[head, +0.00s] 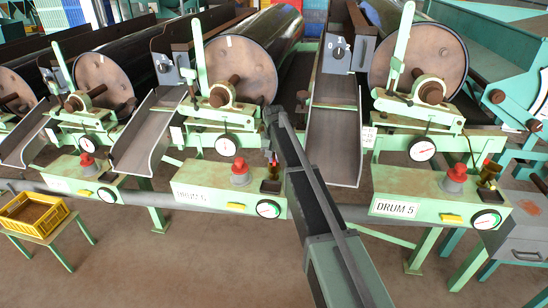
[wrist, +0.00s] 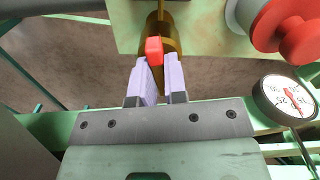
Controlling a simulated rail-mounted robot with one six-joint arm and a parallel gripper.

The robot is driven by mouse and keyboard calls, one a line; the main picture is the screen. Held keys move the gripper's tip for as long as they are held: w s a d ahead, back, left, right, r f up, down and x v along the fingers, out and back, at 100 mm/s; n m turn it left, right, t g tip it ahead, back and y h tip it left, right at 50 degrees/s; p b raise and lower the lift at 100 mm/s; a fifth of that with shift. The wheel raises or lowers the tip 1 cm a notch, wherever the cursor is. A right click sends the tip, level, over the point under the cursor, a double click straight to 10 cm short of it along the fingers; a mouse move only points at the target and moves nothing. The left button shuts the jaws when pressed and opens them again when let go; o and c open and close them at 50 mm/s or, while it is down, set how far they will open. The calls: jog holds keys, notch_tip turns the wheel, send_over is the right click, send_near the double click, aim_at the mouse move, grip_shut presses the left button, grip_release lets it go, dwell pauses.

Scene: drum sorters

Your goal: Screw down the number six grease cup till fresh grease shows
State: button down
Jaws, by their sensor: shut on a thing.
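The number six grease cup (head: 270,186) stands at the right end of the green panel labelled DRUM 6 (head: 193,195). In the wrist view it is a brass-coloured body (wrist: 172,40) with a small red piece (wrist: 153,50) on its near side. My gripper (wrist: 160,70) has two pale lilac fingers, shut on the grease cup at the red piece. In the head view my gripper (head: 272,155) reaches the cup from above, and my arm covers part of the area to its right. The fingers hide part of the cup. I see no grease for certain.
A red mushroom button (head: 239,168) stands left of the cup; it also shows in the wrist view (wrist: 290,28). A dial gauge (head: 268,209) sits below the cup. The DRUM 5 panel (head: 395,208) with its own brass cup (head: 488,174) is at right. A yellow crate (head: 12,222) stands at far left.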

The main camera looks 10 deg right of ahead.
jog(key=m, duration=1)
jog(key=shift+m, duration=2.1)
jog(key=c, duration=1.2)
grip_release()
jog(key=shift+o, duration=0.2)
